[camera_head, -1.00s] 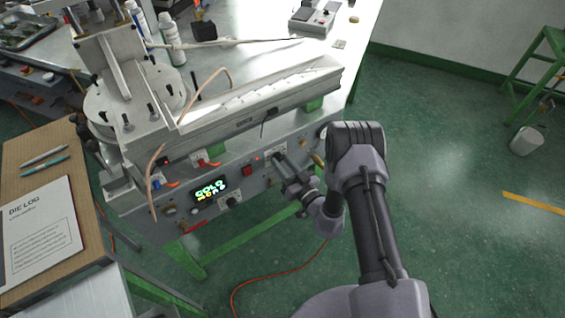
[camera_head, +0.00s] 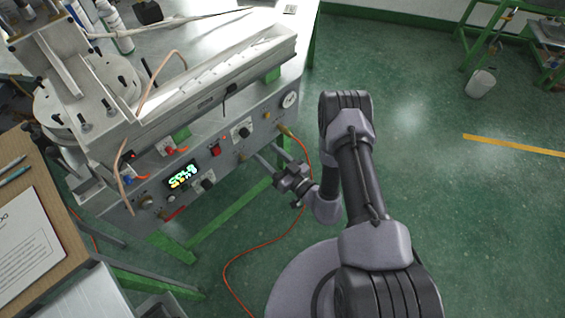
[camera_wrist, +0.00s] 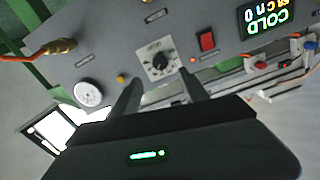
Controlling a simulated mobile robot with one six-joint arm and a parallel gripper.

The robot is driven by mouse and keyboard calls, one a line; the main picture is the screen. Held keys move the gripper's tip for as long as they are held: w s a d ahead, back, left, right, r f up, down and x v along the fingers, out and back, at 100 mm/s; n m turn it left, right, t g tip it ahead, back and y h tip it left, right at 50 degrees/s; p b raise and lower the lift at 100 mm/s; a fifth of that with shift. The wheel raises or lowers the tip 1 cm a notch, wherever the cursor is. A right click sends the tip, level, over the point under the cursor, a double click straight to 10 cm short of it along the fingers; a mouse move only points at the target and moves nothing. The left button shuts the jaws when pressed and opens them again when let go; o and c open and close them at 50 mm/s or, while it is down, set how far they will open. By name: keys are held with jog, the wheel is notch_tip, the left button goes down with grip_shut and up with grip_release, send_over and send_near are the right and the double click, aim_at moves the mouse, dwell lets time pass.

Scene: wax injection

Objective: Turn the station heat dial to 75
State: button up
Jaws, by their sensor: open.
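The station (camera_head: 225,165) has a grey front panel. A black dial knob (camera_head: 243,131) on a white scale plate sits right of a red switch; it also shows in the wrist view (camera_wrist: 158,62). The scale figures are too small to read. A second black knob (camera_head: 207,183) sits below the lit display (camera_head: 182,175), which reads COLD with a yellow line below. My gripper (camera_head: 265,153) is open and empty, in front of the panel. In the wrist view its two fingers (camera_wrist: 158,78) point towards the plated dial, one to each side and apart from it.
A round gauge (camera_head: 289,100) and a brass fitting with an orange hose (camera_head: 302,143) are at the panel's right end. The red switch (camera_head: 215,149) is close to the dial. A wooden board with a paper (camera_head: 30,245) lies at left. Green floor is open at right.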

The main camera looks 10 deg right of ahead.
jog(key=p+v, duration=0.1)
jog(key=v, duration=0.7)
jog(key=shift+r, duration=0.1)
